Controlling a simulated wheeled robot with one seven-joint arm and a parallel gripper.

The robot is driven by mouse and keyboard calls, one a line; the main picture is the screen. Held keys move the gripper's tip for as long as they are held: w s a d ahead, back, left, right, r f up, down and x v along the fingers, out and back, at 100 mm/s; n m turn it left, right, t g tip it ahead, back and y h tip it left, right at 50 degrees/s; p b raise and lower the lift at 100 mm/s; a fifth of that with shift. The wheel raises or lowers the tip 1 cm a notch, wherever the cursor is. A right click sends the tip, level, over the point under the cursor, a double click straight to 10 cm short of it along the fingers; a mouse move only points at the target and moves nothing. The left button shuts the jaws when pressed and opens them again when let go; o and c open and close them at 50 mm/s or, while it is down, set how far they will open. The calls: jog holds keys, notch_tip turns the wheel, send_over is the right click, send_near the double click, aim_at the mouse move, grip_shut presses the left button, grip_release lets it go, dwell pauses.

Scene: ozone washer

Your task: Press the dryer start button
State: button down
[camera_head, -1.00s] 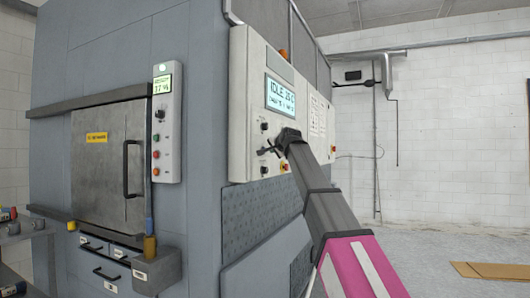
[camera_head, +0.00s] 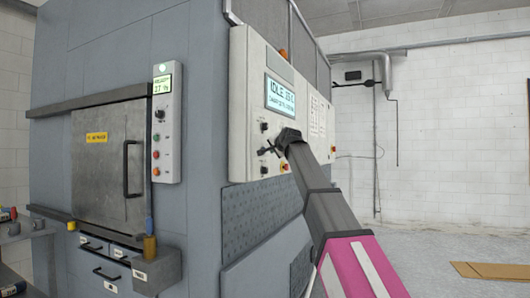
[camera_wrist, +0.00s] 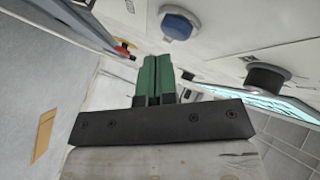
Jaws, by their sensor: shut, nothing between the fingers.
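A pale control panel (camera_head: 246,90) on the cabinet's right-hand face has a lit display (camera_head: 280,97) that reads IDLE. Below the display are a black knob (camera_head: 264,126) and a red-and-yellow emergency stop (camera_head: 284,167). My gripper (camera_head: 266,150) is in front of the panel, below the knob. In the wrist view its green fingers (camera_wrist: 155,62) are together and empty. A round blue button (camera_wrist: 180,23) is just beyond the fingertips, and a gap seems to remain. The black knob (camera_wrist: 267,77) is to their right. I cannot read a label on the blue button.
A second, narrow panel (camera_head: 166,125) with a small display and several buttons is beside a closed metal door (camera_head: 104,165) on the left. The red emergency stop (camera_wrist: 124,48) is left of my fingers in the wrist view.

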jog(key=shift+a, duration=0.1)
dwell(0.4)
jog(key=shift+w+a, duration=0.15)
jog(key=shift+a, duration=0.2)
jog(key=shift+w+a, duration=0.15)
jog(key=shift+a, duration=0.3)
dwell(1.0)
jog(key=shift+d, duration=0.1)
jog(key=shift+s+d, duration=0.3)
jog(key=shift+d, duration=0.45)
jog(key=shift+d, duration=0.1)
jog(key=d, duration=0.1)
jog(key=s+d, duration=0.1)
jog(key=d, duration=0.2)
jog(key=shift+s+d, duration=0.25)
jog(key=shift+s, duration=0.1)
jog(key=shift+f, duration=0.1)
dwell(0.6)
